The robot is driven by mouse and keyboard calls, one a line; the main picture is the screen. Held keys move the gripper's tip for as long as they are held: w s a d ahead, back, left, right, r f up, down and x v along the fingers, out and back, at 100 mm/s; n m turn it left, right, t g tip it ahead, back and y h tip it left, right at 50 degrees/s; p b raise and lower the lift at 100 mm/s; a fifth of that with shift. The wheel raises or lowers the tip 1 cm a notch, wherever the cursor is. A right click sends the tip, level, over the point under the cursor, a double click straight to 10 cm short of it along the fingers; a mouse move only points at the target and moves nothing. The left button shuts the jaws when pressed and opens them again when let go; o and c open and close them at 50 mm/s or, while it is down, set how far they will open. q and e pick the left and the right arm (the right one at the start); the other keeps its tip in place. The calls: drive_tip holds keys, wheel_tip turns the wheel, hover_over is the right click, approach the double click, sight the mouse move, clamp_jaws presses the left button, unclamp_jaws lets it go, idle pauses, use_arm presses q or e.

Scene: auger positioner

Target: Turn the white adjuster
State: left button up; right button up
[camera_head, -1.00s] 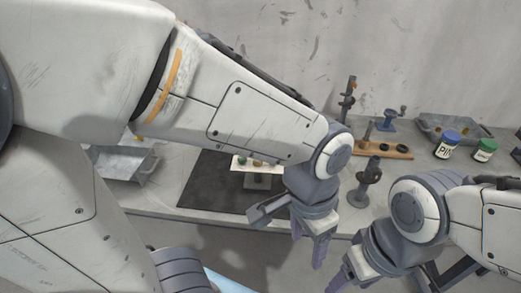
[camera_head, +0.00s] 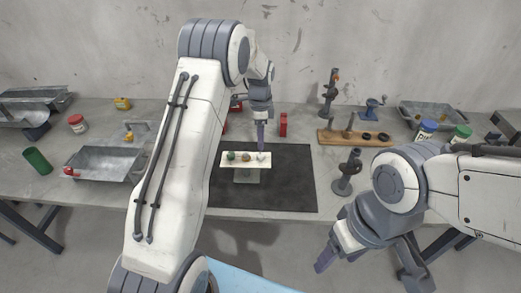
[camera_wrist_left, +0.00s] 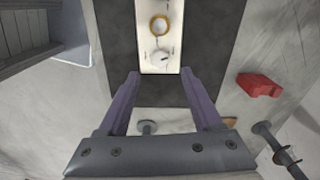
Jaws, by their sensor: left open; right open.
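The white adjuster (camera_head: 262,156) is the rightmost of three knobs on a pale panel (camera_head: 246,166), which stands on a grey post. It also shows in the left wrist view (camera_wrist_left: 160,57), just beyond the fingertips. A brass knob (camera_head: 246,157) and a green knob (camera_head: 231,155) sit beside it on the panel. My left gripper (camera_head: 261,146) is above and close to the white adjuster. In the left wrist view its two purple fingers (camera_wrist_left: 160,74) are apart with nothing between them. My right gripper (camera_head: 368,270) is open and empty at the front right, away from the panel.
A dark mat (camera_head: 290,180) lies under the panel. A dark stand (camera_head: 348,172) is to its right, near a wooden board (camera_head: 355,138) with posts. A red block (camera_head: 283,124) stands behind. A metal tray (camera_head: 106,162) is at left. The mat's right side is clear.

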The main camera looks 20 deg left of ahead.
sight(261, 155)
use_arm(q)
wheel_tip(261, 155, down, 7)
drive_tip(key=shift+f+p, duration=0.1)
drive_tip(key=shift+p, duration=0.9)
clamp_jaws()
